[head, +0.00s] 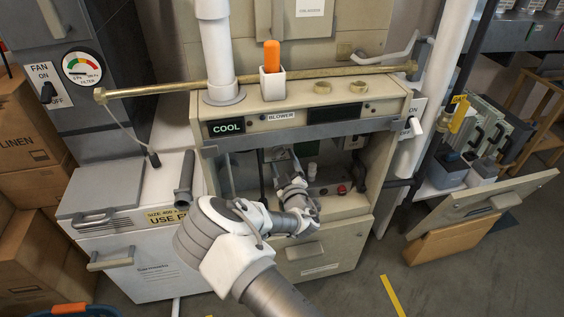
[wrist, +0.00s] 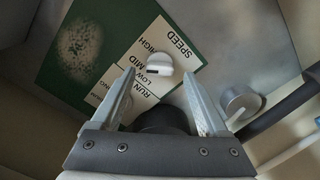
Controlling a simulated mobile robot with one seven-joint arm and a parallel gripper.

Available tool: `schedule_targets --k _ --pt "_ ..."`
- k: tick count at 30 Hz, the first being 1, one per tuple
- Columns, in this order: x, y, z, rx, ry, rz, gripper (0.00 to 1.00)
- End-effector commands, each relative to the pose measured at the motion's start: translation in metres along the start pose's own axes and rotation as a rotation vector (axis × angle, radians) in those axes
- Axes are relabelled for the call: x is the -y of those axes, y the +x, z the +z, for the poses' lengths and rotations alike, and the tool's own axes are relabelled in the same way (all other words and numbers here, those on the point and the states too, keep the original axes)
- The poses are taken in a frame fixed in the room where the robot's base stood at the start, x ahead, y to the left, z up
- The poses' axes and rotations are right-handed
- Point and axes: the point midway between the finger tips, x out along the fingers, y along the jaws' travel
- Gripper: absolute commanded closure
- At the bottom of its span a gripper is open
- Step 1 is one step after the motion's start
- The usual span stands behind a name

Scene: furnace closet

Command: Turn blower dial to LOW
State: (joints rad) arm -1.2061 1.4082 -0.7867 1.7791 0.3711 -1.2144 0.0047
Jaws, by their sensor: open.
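The white blower dial (wrist: 161,62) sits in the wrist view on a green and white label plate (wrist: 135,30) printed SPEED, HIGH, MID, LOW and RUN. A short dark mark shows on the dial's lower edge; I cannot tell for sure which word it points to. My gripper (wrist: 160,73) is open, with its fingertips on either side of the dial. I see no clear contact. In the head view my gripper (head: 288,160) reaches into the open furnace cabinet (head: 350,225) below the BLOWER label (head: 281,116); the dial is not clearly visible there.
A metal cylinder (wrist: 240,103) stands right of the fingers in the wrist view. In the head view a red knob (head: 341,189) is inside the cabinet, right of my gripper. The display reads COOL (head: 226,127).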

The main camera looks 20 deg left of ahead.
Motion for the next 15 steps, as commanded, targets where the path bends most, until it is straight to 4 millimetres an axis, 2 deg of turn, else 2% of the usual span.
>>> schedule_targets --k 6,15 --pt "0.000 0.017 0.001 0.000 -0.001 0.001 0.22" --pt "-0.001 0.018 0.000 0.001 -0.001 0.000 0.22"
